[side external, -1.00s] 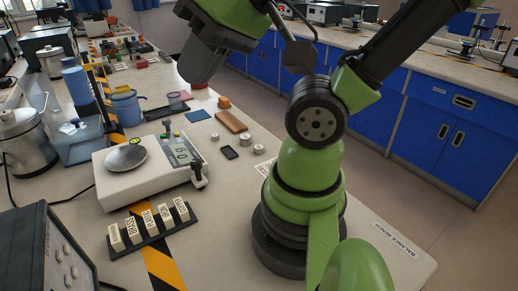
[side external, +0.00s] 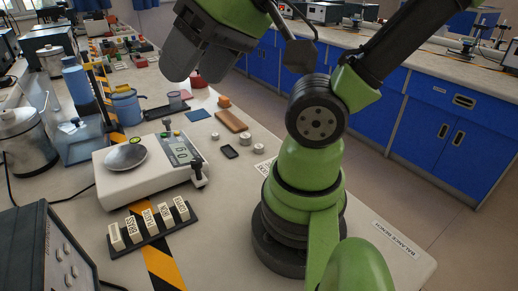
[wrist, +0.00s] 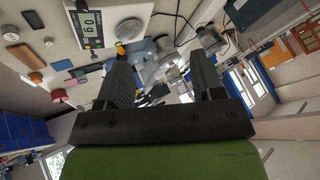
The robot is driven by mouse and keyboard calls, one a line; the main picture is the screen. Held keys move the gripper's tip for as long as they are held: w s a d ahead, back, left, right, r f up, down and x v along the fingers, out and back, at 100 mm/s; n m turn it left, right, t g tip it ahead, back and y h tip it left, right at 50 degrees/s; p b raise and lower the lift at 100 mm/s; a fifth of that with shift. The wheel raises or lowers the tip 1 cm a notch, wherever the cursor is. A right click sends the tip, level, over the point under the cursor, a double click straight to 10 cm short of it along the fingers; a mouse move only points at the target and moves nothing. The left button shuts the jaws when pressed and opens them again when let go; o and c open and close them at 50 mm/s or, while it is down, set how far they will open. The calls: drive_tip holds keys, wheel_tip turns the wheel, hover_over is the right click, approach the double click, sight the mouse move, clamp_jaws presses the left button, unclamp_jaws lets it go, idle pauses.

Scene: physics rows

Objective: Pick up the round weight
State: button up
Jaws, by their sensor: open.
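Small round silver weights stand on the bench right of the balance in the side view: one (side external: 258,149) nearest my base, one (side external: 244,139) just behind it, and a smaller one (side external: 214,137) to the left. I cannot tell which one the task means. A small round piece (wrist: 49,41) also shows at the left in the wrist view. My gripper (side external: 180,76) is high above the bench, well apart from the weights, with its jaws open. In the wrist view its two fingers (wrist: 158,66) stand wide apart with nothing between them.
A white balance (side external: 155,181) with a round metal pan stands left of the weights. A black rack (side external: 152,236) of labelled blocks is in front of it. A dark flat slab (side external: 230,152) and a wooden block (side external: 231,121) lie near the weights. Blue cups stand behind.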

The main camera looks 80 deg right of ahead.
drive_tip(key=w+d+f+g+h, duration=0.2)
drive_tip(key=w+d+f, duration=0.1)
drive_tip(key=w+d, duration=0.4)
drive_tip(key=n+g, duration=0.3)
drive_tip(key=g, duration=0.2)
hover_over(259, 146)
drive_tip(key=f, duration=2.2)
drive_tip(key=shift+w, duration=0.25)
drive_tip(key=shift+s+f, duration=0.15)
drive_tip(key=shift+f, duration=1.4)
drive_tip(key=shift+s+f, duration=0.1)
drive_tip(key=shift+f, duration=1.4)
drive_tip(key=c, duration=1)
drive_tip(key=shift+c, duration=0.2)
drive_tip(key=shift+r, duration=0.1)
